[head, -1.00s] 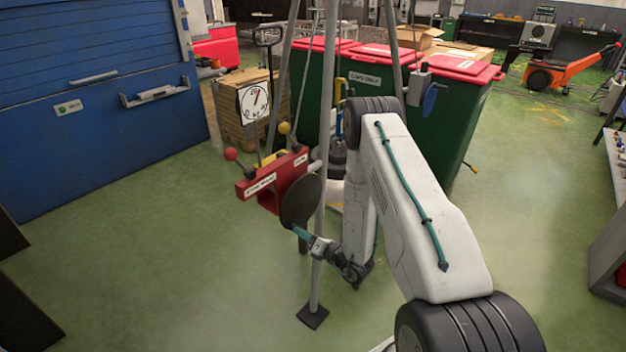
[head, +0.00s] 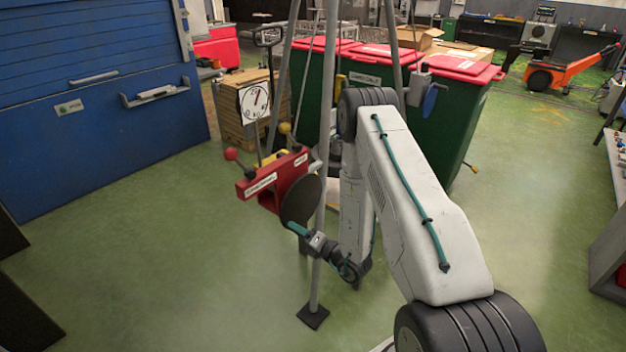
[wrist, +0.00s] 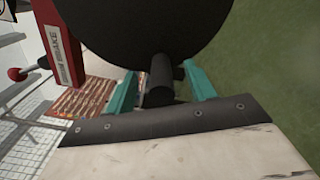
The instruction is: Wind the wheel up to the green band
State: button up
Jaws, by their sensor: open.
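The wheel is a dark round disc (head: 301,203) on the side of a red box (head: 272,184) mounted on the tripod stand. In the wrist view the disc (wrist: 145,25) fills the top middle, with a dark cylindrical handle (wrist: 160,82) in front of it. My gripper (wrist: 161,90) is open, its teal fingers on either side of the handle with gaps showing. In the head view my gripper (head: 296,229) is at the disc's lower edge. A white dial (head: 255,102) with a red needle hangs above the box; I cannot make out a green band.
Levers with a red ball (head: 231,154) and a yellow ball (head: 285,128) rise from the box. Tripod legs (head: 321,220) stand close beside the wheel and my arm. Green bins (head: 445,120) with red lids stand behind. Open green floor lies to the left.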

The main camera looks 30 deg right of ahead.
jog(key=shift+d, duration=0.1)
jog(key=v, duration=0.8)
dwell(0.3)
dwell(0.4)
